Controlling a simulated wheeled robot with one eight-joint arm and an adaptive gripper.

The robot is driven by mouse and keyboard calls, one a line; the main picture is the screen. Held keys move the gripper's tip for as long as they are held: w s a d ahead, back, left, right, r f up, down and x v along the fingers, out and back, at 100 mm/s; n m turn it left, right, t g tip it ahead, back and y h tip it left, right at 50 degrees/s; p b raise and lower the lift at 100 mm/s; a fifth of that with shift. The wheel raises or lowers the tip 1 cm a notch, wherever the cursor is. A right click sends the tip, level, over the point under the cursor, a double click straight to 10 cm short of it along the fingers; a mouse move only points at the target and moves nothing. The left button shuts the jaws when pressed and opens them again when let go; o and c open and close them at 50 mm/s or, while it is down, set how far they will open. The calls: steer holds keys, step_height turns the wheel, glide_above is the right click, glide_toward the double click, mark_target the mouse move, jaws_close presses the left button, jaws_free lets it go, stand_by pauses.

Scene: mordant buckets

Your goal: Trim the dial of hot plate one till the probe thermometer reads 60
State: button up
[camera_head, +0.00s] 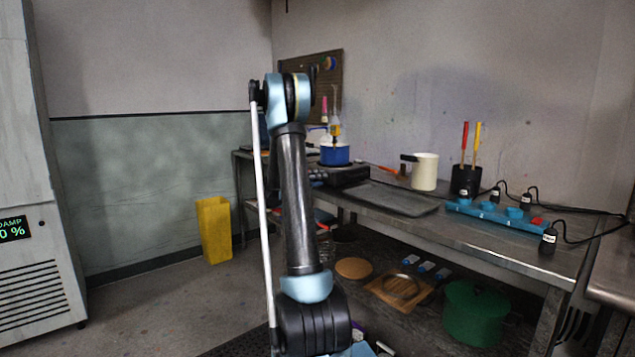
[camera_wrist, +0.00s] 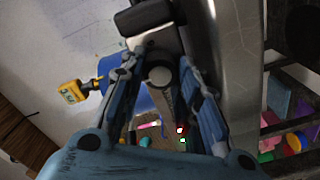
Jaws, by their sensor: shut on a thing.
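A blue pot (camera_head: 335,154) stands on the dark hot plate (camera_head: 342,176) at the back of the bench; the pot also shows in the wrist view (camera_wrist: 110,68). A yellow probe thermometer (camera_wrist: 72,92) shows beside the pot there; its reading is too small to make out. A round grey dial (camera_wrist: 160,76) sits at the hot plate's front. My gripper (camera_wrist: 163,74) is shut on the dial, one finger on each side. In the head view my arm hides the gripper and dial.
A dark tray (camera_head: 390,198), a cream jug (camera_head: 425,172) and a black tool holder (camera_head: 466,181) stand to the right along the bench. A blue power strip (camera_head: 490,212) with cables lies near the right end. A yellow bin (camera_head: 214,230) stands on the floor.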

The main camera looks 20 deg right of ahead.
steer(key=shift+w+a+f+n, duration=0.1)
steer(key=shift+n, duration=0.7)
steer(key=shift+w+a+n, duration=0.1)
steer(key=shift+n, duration=0.7)
steer(key=o, duration=0.8)
steer(key=shift+d, duration=0.1)
steer(key=shift+s, duration=0.1)
steer(key=v, duration=1.2)
